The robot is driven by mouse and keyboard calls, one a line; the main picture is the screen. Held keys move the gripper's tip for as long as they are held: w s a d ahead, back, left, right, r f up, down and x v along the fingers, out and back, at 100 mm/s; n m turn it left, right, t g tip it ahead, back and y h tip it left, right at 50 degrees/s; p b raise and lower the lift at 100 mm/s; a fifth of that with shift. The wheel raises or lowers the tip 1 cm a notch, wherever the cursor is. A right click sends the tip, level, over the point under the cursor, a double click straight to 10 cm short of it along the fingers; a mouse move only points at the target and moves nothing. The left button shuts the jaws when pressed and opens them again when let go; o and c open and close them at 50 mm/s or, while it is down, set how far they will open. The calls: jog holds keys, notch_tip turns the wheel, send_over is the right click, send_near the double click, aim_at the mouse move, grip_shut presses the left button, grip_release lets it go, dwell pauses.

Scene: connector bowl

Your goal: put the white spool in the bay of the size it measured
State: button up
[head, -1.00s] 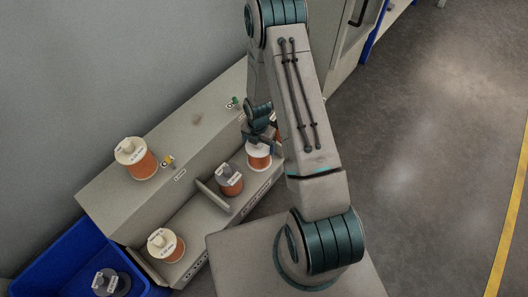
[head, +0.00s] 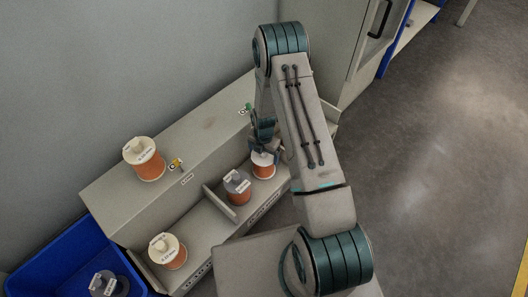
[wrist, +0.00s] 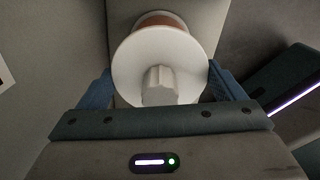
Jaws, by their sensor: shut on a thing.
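The white spool (wrist: 140,55), with white flanges and copper-coloured wire, sits between the two blue fingers of my gripper (wrist: 160,88) in the wrist view. The gripper is shut on it. In the head view the white spool (head: 263,160) is upright at the right end of the lower shelf (head: 222,228), beside a grey-topped spool (head: 238,188). My gripper (head: 262,146) is at its top, partly hidden by my arm. Whether the spool's base touches the shelf cannot be told. A divider (head: 220,203) stands left of the grey-topped spool.
A cream spool (head: 144,160) stands on the upper ledge (head: 205,130) near a small yellow item (head: 177,165). Another cream spool (head: 167,251) is on the lower shelf left of the divider. A blue bin (head: 60,255) at lower left holds a dark spool (head: 107,284).

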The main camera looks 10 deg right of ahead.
jog(key=o, duration=1.8)
jog(key=shift+f, duration=0.1)
notch_tip(320, 180, up, 13)
jog(key=p, duration=0.4)
jog(key=shift+f+p, duration=0.15)
jog(key=shift+p, duration=0.15)
jog(key=s+r+m, duration=0.4)
jog(key=r+m, duration=0.2)
jog(key=r, duration=0.4)
jog(key=s+r+m, duration=0.3)
jog(key=r+m, duration=0.3)
jog(key=r, duration=0.4)
jog(key=s+r+m, duration=0.5)
jog(key=s+m, duration=0.2)
jog(key=s, duration=0.1)
jog(key=s+r+m+t, duration=0.1)
jog(key=s+r+m, duration=0.5)
jog(key=s+m, duration=0.1)
jog(key=shift+s+m, duration=0.4)
jog(key=shift+s, duration=0.5)
